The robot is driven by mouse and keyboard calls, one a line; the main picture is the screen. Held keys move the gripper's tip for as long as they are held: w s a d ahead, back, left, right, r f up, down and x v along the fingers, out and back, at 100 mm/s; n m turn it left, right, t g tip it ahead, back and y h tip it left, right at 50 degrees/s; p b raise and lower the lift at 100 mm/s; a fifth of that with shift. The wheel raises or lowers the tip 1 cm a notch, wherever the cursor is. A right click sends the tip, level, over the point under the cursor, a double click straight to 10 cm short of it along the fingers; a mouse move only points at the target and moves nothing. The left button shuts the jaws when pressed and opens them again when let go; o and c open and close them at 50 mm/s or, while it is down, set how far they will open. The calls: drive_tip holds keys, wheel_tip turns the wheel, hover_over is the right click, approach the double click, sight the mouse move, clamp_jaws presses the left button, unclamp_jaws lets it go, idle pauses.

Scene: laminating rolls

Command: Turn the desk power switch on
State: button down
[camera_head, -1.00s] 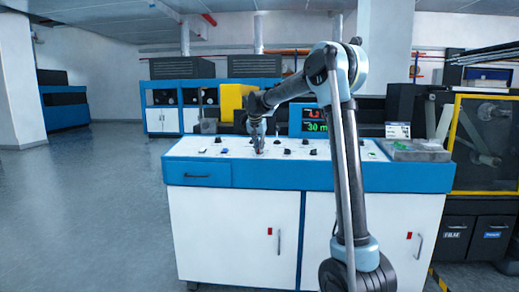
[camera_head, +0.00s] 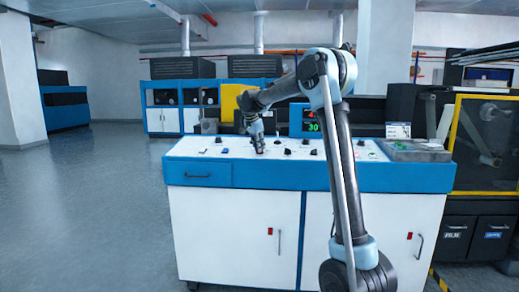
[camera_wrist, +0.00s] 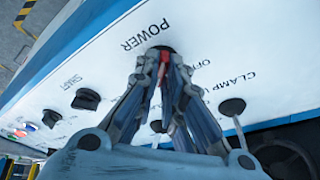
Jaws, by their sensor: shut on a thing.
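The desk (camera_head: 400,178) has a white sloping top with several black knobs and a blue front edge. In the wrist view the word POWER is printed on the panel, beside a dark round switch (camera_wrist: 153,50) with a red part showing between my fingers. My gripper (camera_wrist: 164,64) is shut on this power switch. The fingers hide most of it, so I cannot tell its position. In the head view my gripper (camera_head: 259,148) is down at the desk top, left of the small display (camera_head: 313,126).
In the wrist view a SHAFT knob (camera_wrist: 87,99) and a CLAMP knob (camera_wrist: 232,107) stand on either side of my fingers. A yellow panel (camera_head: 232,99) rises behind the desk. A grey tray (camera_head: 415,152) sits at its right end. Open floor lies to the left.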

drive_tip(key=shift+f, duration=0.1)
drive_tip(key=c, duration=1.7)
unclamp_jaws()
drive_tip(key=v, duration=1.1)
drive_tip(key=shift+a+r, duration=0.2)
drive_tip(key=shift+r, duration=0.2)
drive_tip(key=shift+s+d, duration=0.1)
drive_tip(key=shift+s, duration=0.05)
